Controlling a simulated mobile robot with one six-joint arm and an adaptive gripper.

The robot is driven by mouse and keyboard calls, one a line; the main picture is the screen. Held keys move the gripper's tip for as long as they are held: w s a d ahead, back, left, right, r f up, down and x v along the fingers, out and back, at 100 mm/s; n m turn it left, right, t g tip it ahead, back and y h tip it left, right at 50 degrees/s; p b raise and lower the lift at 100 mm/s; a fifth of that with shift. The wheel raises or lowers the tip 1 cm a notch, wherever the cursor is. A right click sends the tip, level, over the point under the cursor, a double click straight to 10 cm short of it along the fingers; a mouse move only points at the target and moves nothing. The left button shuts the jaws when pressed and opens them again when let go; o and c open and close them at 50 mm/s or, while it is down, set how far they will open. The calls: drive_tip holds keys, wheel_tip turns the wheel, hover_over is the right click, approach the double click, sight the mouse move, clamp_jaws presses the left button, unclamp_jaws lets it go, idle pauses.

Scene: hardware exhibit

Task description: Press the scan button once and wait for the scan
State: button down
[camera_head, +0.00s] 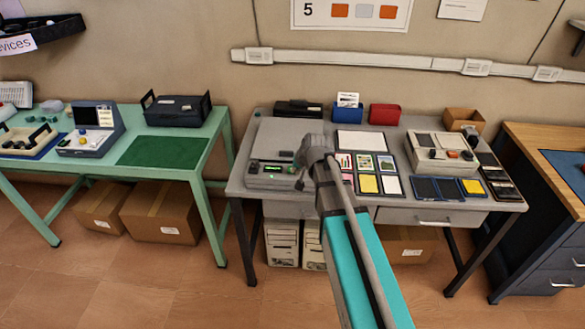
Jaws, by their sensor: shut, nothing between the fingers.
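A grey flatbed scanner (270,136) sits at the left end of the grey table. Its front panel has a small dark display (254,167), a green-lit strip and a small bright green spot, all to the left of my gripper. Which of these is the scan button I cannot tell. My gripper (299,184) is shut and empty, pointing down at the right part of the scanner's front panel. Whether it touches the panel I cannot tell. My wrist and gripper hide the scanner's right side.
Printed cards (365,162) and a white sheet (362,141) lie to the right on the grey table (420,213). Another grey device (442,153) stands farther right. A red bin (384,114) is at the back. A green table (205,150) stands to the left.

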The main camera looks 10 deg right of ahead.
sight(290, 167)
drive_tip(key=w+r+m+t, duration=0.2)
drive_tip(key=w+r, duration=0.1)
drive_tip(key=w, duration=0.6)
drive_tip(key=shift+w+d+r+t+p, duration=0.15)
drive_tip(key=shift+d+r+t+p, duration=0.15)
drive_tip(key=shift+d+r+t, duration=0.1)
drive_tip(key=shift+f, duration=0.15)
wheel_tip(290, 167, down, 9)
drive_tip(key=b, duration=0.8)
drive_tip(key=shift+r+b, duration=0.2)
drive_tip(key=shift+b, duration=0.2)
drive_tip(key=shift+f, duration=0.15)
idle(0.7)
drive_tip(key=shift+a+f+b, duration=0.1)
drive_tip(key=shift+f+b, duration=0.15)
drive_tip(key=shift+b, duration=0.2)
drive_tip(key=shift+f+b, duration=0.5)
idle(1.0)
drive_tip(key=shift+r, duration=0.1)
drive_tip(key=shift+r+p, duration=0.85)
drive_tip(key=shift+p, duration=0.15)
